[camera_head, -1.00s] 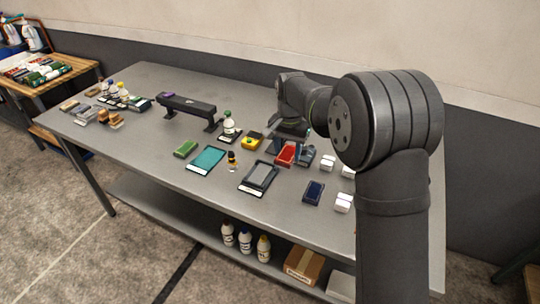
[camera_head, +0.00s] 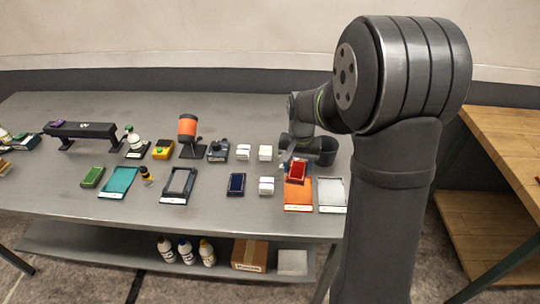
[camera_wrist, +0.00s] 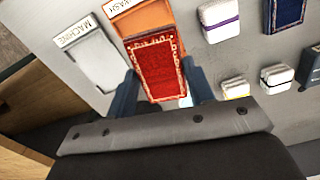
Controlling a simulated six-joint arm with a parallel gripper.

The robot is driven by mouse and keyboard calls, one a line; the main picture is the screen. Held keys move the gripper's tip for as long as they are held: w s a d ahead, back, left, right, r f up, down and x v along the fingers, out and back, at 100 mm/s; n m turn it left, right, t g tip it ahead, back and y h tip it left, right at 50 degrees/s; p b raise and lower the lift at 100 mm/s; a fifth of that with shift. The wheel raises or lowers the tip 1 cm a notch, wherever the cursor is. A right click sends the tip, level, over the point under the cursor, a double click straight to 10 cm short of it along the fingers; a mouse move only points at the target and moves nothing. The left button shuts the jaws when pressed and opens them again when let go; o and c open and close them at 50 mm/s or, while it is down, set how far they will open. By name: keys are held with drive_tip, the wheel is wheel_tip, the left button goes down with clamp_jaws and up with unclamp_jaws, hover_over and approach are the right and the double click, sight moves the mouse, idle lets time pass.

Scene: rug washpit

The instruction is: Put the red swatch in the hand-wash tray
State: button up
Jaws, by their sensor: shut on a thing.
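The red swatch (camera_wrist: 157,68) with a patterned border is between my gripper's fingers (camera_wrist: 161,88) in the wrist view. My gripper (camera_head: 296,164) is shut on it. In the head view the red swatch (camera_head: 297,172) is over the back part of the orange tray (camera_head: 298,196). That tray also shows in the wrist view (camera_wrist: 140,20), with a label partly cut off and ending in "WASH". The swatch appears held above the tray and hides part of it; the height of the gap is unclear.
A pale grey tray (camera_wrist: 95,62) labelled "MACHINE" stands beside the orange tray. White bundles (camera_head: 266,186) and a dark blue swatch (camera_head: 236,184) lie to the left. A dark-framed tray (camera_head: 178,184) and an orange-topped device (camera_head: 187,128) are farther left.

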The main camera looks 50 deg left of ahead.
sight(298, 190)
drive_tip(key=shift+w+d+f, duration=0.2)
drive_tip(key=shift+d+f, duration=0.05)
drive_tip(key=shift+d, duration=0.3)
drive_tip(key=shift+f, duration=2.75)
drive_tip(key=shift+f, duration=0.45)
drive_tip(key=o, duration=1.5)
drive_tip(key=shift+c, duration=0.2)
drive_tip(key=shift+r, duration=0.15)
drive_tip(key=shift+r, duration=3.4)
drive_tip(key=shift+f, duration=0.15)
